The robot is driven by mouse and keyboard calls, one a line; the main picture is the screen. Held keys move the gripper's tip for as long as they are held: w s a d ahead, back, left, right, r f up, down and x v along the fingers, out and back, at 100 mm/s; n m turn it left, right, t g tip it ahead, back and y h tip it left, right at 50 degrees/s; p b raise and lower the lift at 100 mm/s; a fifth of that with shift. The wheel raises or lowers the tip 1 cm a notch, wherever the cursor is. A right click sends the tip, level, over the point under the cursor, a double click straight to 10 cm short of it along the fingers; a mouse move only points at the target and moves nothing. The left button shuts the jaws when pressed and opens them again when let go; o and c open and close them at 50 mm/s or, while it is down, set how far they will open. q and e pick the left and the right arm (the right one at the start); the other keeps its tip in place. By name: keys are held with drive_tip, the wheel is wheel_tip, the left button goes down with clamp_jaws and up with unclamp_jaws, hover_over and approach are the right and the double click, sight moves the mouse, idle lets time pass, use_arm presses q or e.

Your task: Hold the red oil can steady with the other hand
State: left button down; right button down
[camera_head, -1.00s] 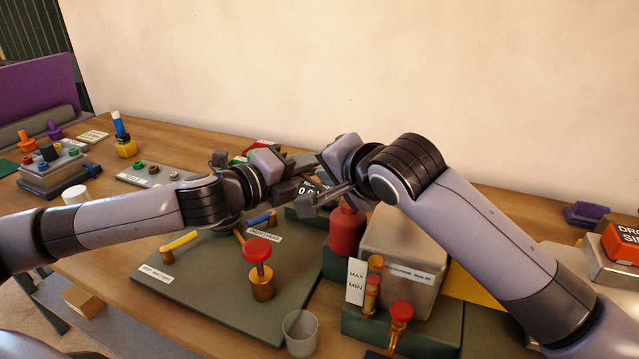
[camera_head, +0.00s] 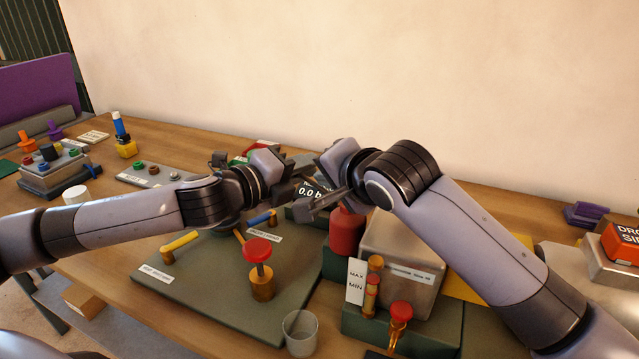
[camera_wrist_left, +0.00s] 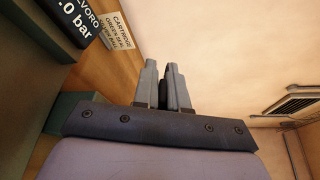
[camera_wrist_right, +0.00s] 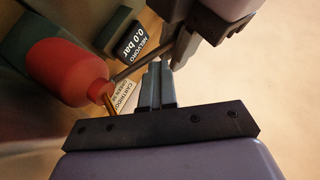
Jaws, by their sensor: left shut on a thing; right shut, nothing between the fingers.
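The red oil can (camera_head: 346,232) stands on a green block right of the middle in the head view. In the right wrist view its red body (camera_wrist_right: 68,72) is left of my right gripper. My right gripper (camera_wrist_right: 154,68) is shut and empty, apart from the can; in the head view it is above the can, which it partly hides. My left gripper (camera_wrist_right: 186,50) is shut on a thin grey rod (camera_wrist_right: 142,64), which runs to the can's top and looks like its spout. The left fingers (camera_wrist_left: 163,68) hide most of the grip; a dark part shows between them.
A metal box (camera_head: 402,255) stands directly right of the can, with brass fittings and a MAX/MIN card (camera_head: 356,281) in front. A pressure display (camera_head: 312,192) is behind the grippers. A red-topped valve (camera_head: 260,265) and a clear cup (camera_head: 300,333) are nearer.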

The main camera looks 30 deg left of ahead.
drive_tip(key=shift+s+a+f, duration=0.15)
drive_tip(key=shift+a+f, duration=0.1)
drive_tip(key=shift+f, duration=0.45)
drive_tip(key=shift+s+a+f, duration=0.15)
drive_tip(key=shift+a+f, duration=0.1)
drive_tip(key=shift+f, duration=0.45)
idle(0.6)
drive_tip(key=shift+r, duration=0.15)
drive_tip(key=shift+s+d+r, duration=0.2)
drive_tip(key=shift+d+r, duration=0.05)
drive_tip(key=shift+r, duration=0.3)
drive_tip(key=shift+s+d+r, duration=0.2)
drive_tip(key=shift+d+r, duration=0.05)
drive_tip(key=shift+r, duration=0.45)
drive_tip(key=shift+w+d+r, duration=0.15)
drive_tip(key=shift+d+r, duration=0.2)
drive_tip(key=shift+r, duration=0.4)
drive_tip(key=shift+w+d+r, duration=0.1)
drive_tip(key=shift+d+r, duration=0.3)
drive_tip(key=shift+r, duration=0.4)
drive_tip(key=shift+w+d+r, duration=0.15)
drive_tip(key=shift+d+r, duration=0.2)
drive_tip(key=shift+r, duration=0.4)
